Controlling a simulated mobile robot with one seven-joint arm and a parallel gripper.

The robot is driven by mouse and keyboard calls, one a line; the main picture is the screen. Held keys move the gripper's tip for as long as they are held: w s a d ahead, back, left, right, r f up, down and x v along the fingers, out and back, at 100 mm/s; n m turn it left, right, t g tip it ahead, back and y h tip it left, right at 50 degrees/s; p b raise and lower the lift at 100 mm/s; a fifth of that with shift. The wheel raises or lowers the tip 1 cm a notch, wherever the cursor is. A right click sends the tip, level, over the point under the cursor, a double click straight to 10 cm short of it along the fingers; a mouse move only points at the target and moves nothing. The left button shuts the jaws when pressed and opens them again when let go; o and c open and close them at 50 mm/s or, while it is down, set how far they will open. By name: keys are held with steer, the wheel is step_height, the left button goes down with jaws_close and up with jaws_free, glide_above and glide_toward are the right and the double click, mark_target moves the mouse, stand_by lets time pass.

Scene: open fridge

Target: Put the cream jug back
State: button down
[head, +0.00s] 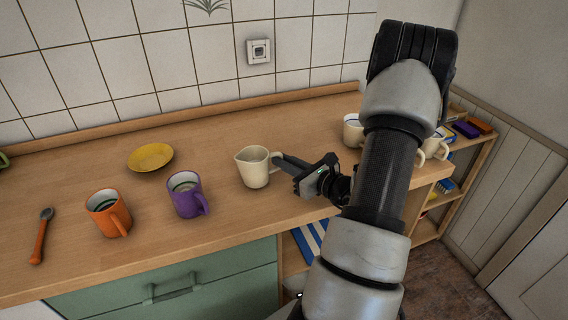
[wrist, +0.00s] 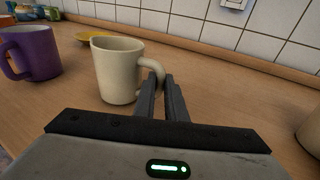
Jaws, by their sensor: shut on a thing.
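The cream jug (head: 253,168) stands upright on the wooden counter, right of the purple mug in the head view. It has a small spout on its left and a handle on its right. My gripper (head: 281,161) reaches in from the right and is shut on the jug's handle. In the wrist view the jug (wrist: 117,72) is just ahead and left, and the fingers (wrist: 161,88) meet at its handle. The jug's base appears to rest on the counter; I cannot tell any small gap.
A purple mug (head: 184,195), an orange mug (head: 106,213), a yellow bowl (head: 150,157) and an orange-handled spoon (head: 40,238) are to the left. Cream mugs (head: 353,131) stand right, partly behind my arm. A low shelf (head: 470,165) is at far right. The counter (head: 215,127) behind the jug is clear.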

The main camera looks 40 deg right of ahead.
steer(key=shift+f, duration=0.15)
steer(key=c, duration=1.8)
jaws_free()
steer(key=shift+f, duration=0.1)
steer(key=shift+s+r, duration=0.2)
steer(key=v, duration=1.1)
steer(key=shift+s+d+r, duration=0.1)
steer(key=shift+s, duration=0.2)
